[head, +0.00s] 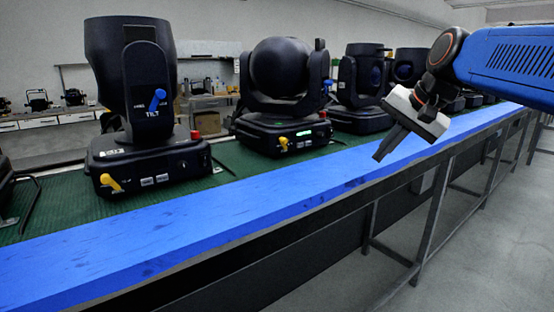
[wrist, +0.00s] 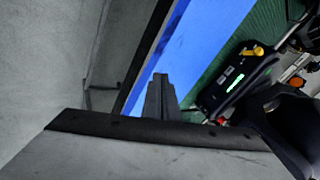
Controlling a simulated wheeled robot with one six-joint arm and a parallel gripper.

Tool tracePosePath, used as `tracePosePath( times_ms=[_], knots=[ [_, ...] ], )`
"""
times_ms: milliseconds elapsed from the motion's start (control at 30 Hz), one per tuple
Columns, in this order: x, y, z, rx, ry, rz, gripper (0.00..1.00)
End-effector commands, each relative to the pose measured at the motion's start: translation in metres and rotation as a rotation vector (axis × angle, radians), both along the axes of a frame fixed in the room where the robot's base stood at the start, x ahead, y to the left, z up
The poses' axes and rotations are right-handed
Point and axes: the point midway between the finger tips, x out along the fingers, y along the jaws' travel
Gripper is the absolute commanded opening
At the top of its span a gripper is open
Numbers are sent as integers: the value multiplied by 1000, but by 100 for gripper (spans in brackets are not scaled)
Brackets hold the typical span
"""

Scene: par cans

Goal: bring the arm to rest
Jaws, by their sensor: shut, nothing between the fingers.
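My gripper (head: 381,155) hangs at the end of my blue arm at the right of the head view, pointing down and to the left. Its dark fingers are together with nothing between them. It appears in front of the blue front strip of the bench (head: 230,210); its exact height over the strip is hard to tell. In the wrist view the closed fingers (wrist: 160,82) stand in the middle, against the blue strip.
A row of black moving-head lights stands on the bench's green top. The nearest light (head: 140,100) has a blue tilt lever (head: 157,101); a second light (head: 280,90) is beside it. Grey floor (head: 460,240) in front of the bench is clear.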

Motion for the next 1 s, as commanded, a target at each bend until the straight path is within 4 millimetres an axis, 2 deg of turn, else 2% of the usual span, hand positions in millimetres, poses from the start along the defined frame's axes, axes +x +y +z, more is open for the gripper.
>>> tracePosePath(
  times_ms=[33,300,500,600,700,800,1000],
  knots=[
    [-21,0,-17,-37,1,29,0],
    [-116,-9,-114,-247,6,205,0],
    [-184,-20,-192,-396,15,351,0],
    [-211,-25,-226,-457,20,416,0],
    [-230,-29,-251,-501,25,466,0],
    [-241,-31,-266,-528,26,497,0],
    [-246,-33,-273,-541,28,513,0]
  ],
)
